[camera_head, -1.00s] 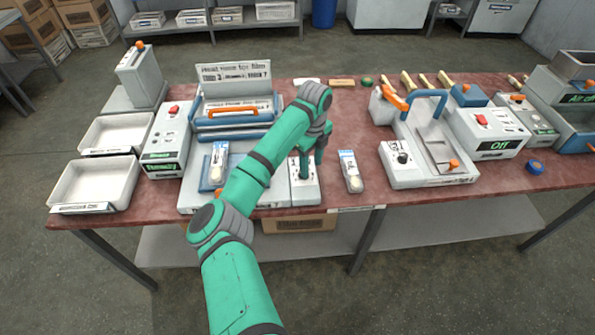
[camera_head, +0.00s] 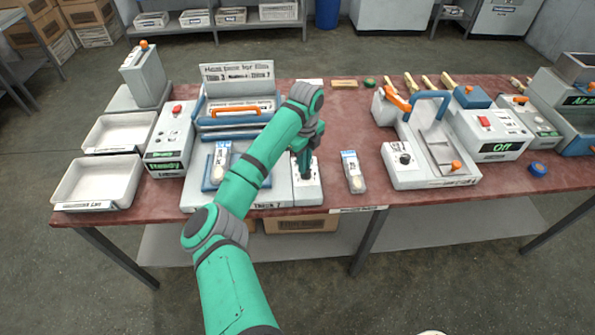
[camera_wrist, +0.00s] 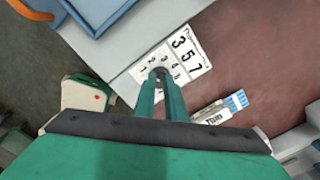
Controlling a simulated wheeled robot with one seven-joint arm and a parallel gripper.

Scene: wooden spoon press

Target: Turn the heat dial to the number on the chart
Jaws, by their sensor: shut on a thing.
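My gripper (camera_head: 303,172) points down at the heat dial on a pale box at the right side of the press (camera_head: 308,192). In the wrist view my gripper (camera_wrist: 163,80) is shut on the dark dial (camera_wrist: 160,73), which it mostly hides. Printed numbers ring the dial; which one it points at is unclear. A white chart (camera_head: 237,72) stands upright behind the press; its small lines are too blurred to read surely. The press's front label (camera_head: 268,205) seems to read "Thick 7".
A packaged spoon (camera_head: 352,172) lies right of the dial box. A second machine (camera_head: 430,150) stands farther right. At left are a control box (camera_head: 170,140) and two white trays (camera_head: 97,185). Red tabletop between the machines is mostly free.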

